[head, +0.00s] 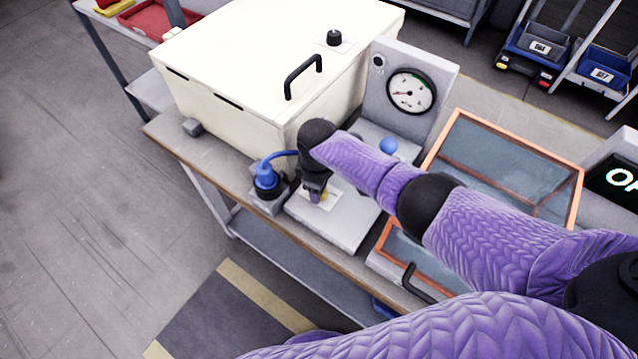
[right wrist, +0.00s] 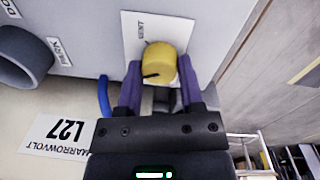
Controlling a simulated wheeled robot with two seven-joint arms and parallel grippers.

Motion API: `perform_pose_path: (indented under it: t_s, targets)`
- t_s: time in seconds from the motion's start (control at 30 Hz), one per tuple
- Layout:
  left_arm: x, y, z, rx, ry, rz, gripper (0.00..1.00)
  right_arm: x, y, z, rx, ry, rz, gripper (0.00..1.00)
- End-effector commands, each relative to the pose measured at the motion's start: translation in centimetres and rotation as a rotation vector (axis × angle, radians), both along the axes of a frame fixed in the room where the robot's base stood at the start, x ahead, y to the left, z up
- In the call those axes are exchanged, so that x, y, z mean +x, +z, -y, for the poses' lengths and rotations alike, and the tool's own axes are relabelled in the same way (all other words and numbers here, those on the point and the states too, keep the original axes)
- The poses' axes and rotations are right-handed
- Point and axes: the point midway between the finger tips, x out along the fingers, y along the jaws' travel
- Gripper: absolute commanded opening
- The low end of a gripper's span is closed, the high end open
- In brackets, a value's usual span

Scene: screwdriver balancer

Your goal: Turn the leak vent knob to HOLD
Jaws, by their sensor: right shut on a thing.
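The vent knob (right wrist: 159,60) is a yellow round knob with a dark index line, on a small white label plate (right wrist: 134,28) in the right wrist view. The line sits at the knob's lower left in that view. I cannot make out a HOLD mark. My right gripper (right wrist: 159,68) has its two purple fingers on either side of the knob and is shut on it. In the head view my right gripper (head: 315,190) points down at the grey panel (head: 345,222) and mostly hides the knob. My left gripper is not in view.
A blue plug (head: 266,176) with a cable stands just left of the gripper. A cream box (head: 250,60) with a black handle is behind. A gauge (head: 410,91) and a blue ball (head: 388,146) are to the right, beside an orange-framed glass lid (head: 503,165).

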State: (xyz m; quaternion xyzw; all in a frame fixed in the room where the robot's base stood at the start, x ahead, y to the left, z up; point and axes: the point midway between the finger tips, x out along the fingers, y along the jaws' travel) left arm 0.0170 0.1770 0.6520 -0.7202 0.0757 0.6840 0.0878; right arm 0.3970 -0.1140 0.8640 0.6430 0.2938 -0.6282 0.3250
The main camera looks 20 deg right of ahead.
Motion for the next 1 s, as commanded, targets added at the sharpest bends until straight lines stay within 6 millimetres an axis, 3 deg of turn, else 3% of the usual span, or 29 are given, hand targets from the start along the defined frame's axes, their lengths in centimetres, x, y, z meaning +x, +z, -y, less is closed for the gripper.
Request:
perform_pose_path:
  t_s: [0.5, 1.0]
  targets:
    - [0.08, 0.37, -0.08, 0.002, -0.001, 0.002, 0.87, 0.01, 0.03, 0.00, 0.001, 0.307, 0.002, 0.00]
    - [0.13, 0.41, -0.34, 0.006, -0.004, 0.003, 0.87, 0.01, 0.02, -0.01, 0.001, 0.364, 0.002, 0.00]
